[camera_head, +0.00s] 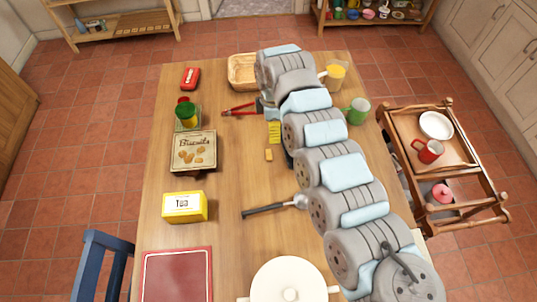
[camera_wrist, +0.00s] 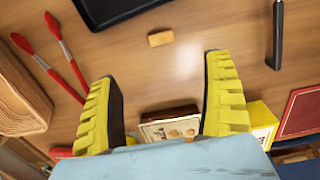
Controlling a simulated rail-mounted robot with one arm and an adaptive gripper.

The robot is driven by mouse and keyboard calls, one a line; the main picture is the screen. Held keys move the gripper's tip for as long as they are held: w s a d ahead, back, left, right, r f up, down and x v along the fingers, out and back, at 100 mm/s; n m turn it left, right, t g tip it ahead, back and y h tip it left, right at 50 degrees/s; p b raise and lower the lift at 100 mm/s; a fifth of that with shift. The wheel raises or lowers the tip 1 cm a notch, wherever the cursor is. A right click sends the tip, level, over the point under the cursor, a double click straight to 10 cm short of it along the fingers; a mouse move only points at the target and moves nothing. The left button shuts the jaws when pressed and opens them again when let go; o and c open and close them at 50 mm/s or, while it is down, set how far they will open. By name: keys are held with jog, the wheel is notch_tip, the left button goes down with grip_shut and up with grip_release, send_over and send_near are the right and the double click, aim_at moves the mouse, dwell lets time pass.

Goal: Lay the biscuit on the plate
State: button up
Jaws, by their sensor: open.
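The biscuit (camera_head: 268,154) is a small tan block lying flat on the wooden table, left of my arm. In the wrist view the biscuit (camera_wrist: 160,38) lies beyond my fingertips, about midway between them sideways. My gripper (camera_wrist: 160,68) is open and empty, its yellow fingers apart. In the head view my gripper (camera_head: 275,132) is partly hidden by my arm, just behind the biscuit. A white plate (camera_head: 435,125) lies on the wooden trolley to the right of the table. No plate shows in the wrist view.
A biscuit tin (camera_head: 193,151), tea box (camera_head: 185,207) and red tongs (camera_head: 238,111) lie around the table. A black-handled utensil (camera_head: 266,210) and white pot (camera_head: 289,281) are nearer. A dark tray (camera_wrist: 128,8) lies near the biscuit. A red mug (camera_head: 429,151) stands before the plate.

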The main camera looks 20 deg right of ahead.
jog(key=b, duration=0.2)
send_over(270, 154)
jog(key=f, duration=1)
jog(key=shift+s+d+f, duration=0.1)
jog(key=shift+d+f, duration=0.15)
jog(key=shift+f, duration=0.1)
jog(key=f, duration=0.1)
jog(key=f+b, duration=0.1)
jog(key=f, duration=0.2)
jog(key=shift+a+f, duration=0.15)
jog(key=shift+a, duration=0.2)
jog(key=shift+f, duration=0.45)
jog(key=c, duration=1)
